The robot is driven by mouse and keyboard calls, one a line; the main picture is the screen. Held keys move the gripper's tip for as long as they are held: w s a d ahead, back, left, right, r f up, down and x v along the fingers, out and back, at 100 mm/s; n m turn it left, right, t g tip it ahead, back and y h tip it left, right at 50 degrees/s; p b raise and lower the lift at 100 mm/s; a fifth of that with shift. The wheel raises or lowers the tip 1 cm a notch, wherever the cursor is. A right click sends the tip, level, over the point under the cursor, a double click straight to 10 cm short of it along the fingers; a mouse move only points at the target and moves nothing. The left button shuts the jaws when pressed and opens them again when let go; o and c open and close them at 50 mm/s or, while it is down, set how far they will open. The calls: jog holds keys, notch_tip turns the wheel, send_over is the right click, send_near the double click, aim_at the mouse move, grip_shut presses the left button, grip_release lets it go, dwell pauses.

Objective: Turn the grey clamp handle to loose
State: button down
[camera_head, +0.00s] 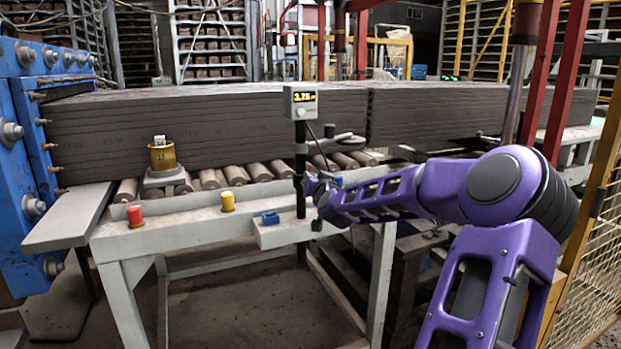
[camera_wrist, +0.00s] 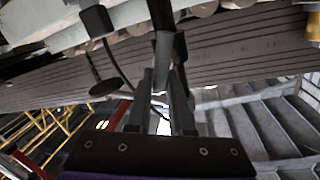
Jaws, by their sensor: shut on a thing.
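My gripper (camera_head: 313,188) is at the end of my purple arm, reaching left to the black post (camera_head: 300,160) at the front of the roller table. In the wrist view the two dark fingers of my gripper (camera_wrist: 165,88) are shut on the grey clamp handle (camera_wrist: 163,48), a short bar at the black post. In the head view the handle is too small and covered by my gripper to make out.
Long grey clay columns (camera_head: 200,128) lie on the rollers behind the post. A black disc (camera_wrist: 105,85) hangs close by in the wrist view.

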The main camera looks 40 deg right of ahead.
jog(key=m, duration=0.3)
jog(key=shift+s+d+f+y, duration=0.1)
jog(key=shift+d+f+y, duration=0.05)
jog(key=shift+d+y, duration=0.25)
jog(key=shift+s+d+f+m+y+b, duration=0.15)
jog(key=shift+f+m+y, duration=0.25)
jog(key=shift+m, duration=1.05)
jog(key=shift+w+d+f+m+y+b, duration=0.15)
jog(key=shift+f+m+y, duration=0.2)
jog(key=shift+m, duration=1.05)
jog(key=shift+s+d+f+m+y, duration=0.2)
jog(key=shift+m+y, duration=0.25)
jog(key=shift+m, duration=1)
jog(key=shift+w, duration=0.1)
jog(key=shift+f, duration=0.1)
jog(key=c, duration=0.8)
grip_release()
jog(key=shift+a, duration=0.1)
